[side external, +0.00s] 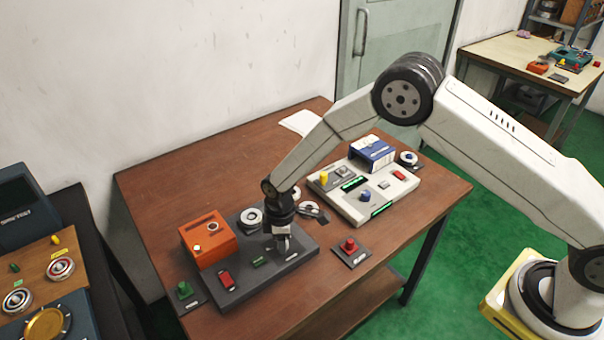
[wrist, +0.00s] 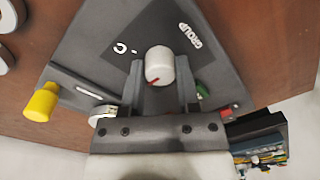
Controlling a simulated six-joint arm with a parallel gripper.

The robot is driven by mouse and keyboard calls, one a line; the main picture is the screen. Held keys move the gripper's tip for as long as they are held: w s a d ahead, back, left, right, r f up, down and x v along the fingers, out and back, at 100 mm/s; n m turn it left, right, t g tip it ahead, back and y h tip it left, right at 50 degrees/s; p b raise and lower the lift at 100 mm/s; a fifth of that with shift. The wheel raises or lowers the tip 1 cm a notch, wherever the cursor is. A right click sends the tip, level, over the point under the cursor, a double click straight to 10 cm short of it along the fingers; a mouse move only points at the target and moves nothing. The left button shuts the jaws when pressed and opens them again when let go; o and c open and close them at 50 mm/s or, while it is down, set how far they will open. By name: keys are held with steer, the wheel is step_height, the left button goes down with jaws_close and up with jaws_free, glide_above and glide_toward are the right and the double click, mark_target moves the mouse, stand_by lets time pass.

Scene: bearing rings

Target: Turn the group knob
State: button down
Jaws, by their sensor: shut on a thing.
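The group knob (wrist: 159,62) is a short pale cylinder with a red pointer line, on a dark plate marked "GROUP" (wrist: 188,36) and "C". In the wrist view the two fingers of my gripper (wrist: 161,84) stand on either side of it and are shut on it. The red line points to the lower left in that view. In the side view my gripper (side external: 283,242) reaches down onto the dark grey panel (side external: 300,262), and the knob is mostly hidden by the fingers there.
An orange box (side external: 208,240) stands on the panel left of my gripper, with a red switch (side external: 227,280) in front. Metal rings (side external: 251,218) lie behind. A red button (side external: 349,245) and a light grey panel (side external: 340,205) are to the right.

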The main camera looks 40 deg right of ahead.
stand_by(0.3)
steer(key=shift+c, duration=1.7)
jaws_free()
steer(key=shift+r, duration=0.1)
steer(key=shift+w+d+r, duration=0.1)
steer(key=shift+r, duration=3.75)
